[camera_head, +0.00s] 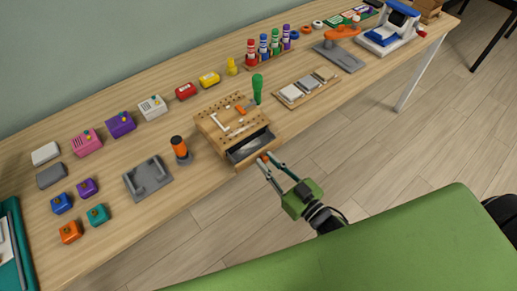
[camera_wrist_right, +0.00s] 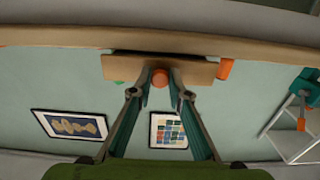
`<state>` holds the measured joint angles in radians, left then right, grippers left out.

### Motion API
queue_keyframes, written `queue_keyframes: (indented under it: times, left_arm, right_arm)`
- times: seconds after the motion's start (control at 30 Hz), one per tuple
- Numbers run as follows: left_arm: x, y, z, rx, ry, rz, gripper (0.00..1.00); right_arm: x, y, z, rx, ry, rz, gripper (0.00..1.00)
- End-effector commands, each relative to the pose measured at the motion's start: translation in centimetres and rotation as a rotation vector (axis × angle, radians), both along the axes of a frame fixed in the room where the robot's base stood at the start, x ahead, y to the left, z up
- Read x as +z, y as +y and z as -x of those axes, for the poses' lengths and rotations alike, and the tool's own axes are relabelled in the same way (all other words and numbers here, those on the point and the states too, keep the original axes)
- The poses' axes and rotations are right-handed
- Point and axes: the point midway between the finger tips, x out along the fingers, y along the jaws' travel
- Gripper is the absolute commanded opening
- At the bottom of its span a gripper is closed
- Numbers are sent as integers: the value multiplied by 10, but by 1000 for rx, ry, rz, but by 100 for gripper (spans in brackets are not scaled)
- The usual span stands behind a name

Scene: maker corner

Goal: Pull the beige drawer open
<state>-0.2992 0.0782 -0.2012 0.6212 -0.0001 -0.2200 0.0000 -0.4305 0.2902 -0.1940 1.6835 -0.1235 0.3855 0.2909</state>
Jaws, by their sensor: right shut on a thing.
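The beige drawer (camera_head: 258,163) is in the front of a wooden box on the table. It stands partly out, and its grey inside shows from above. Its front board (camera_wrist_right: 200,70) fills the upper middle of the right wrist view. A round orange knob (camera_wrist_right: 160,78) is on that board. My right gripper (camera_head: 266,161) is shut on the orange knob, with one finger on each side of it; its fingertips also show in the right wrist view (camera_wrist_right: 160,74). My left gripper is not in view.
The wooden box (camera_head: 213,126) has a holed top with white and orange parts on it. A green-handled tool (camera_head: 257,88) stands at its right, and an orange-and-black tool (camera_head: 180,149) at its left.

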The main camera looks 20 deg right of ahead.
Motion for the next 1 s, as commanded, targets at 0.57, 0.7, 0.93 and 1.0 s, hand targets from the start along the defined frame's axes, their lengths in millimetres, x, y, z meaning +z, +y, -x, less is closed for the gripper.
queue_keyframes:
  times: [0.57, 0.7, 0.93, 1.0]
  left_arm:
    - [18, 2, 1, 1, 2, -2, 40]
    - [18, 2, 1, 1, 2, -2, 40]
    - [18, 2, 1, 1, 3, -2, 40]
    - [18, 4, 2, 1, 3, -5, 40]
  right_arm:
    - [0, -22, 61, -1, 2, 2, 0]
    - [0, -22, 61, -1, 2, 2, 32]
    - [0, -22, 61, -1, 2, 2, 34]
    - [0, -22, 61, -1, 2, 2, 34]
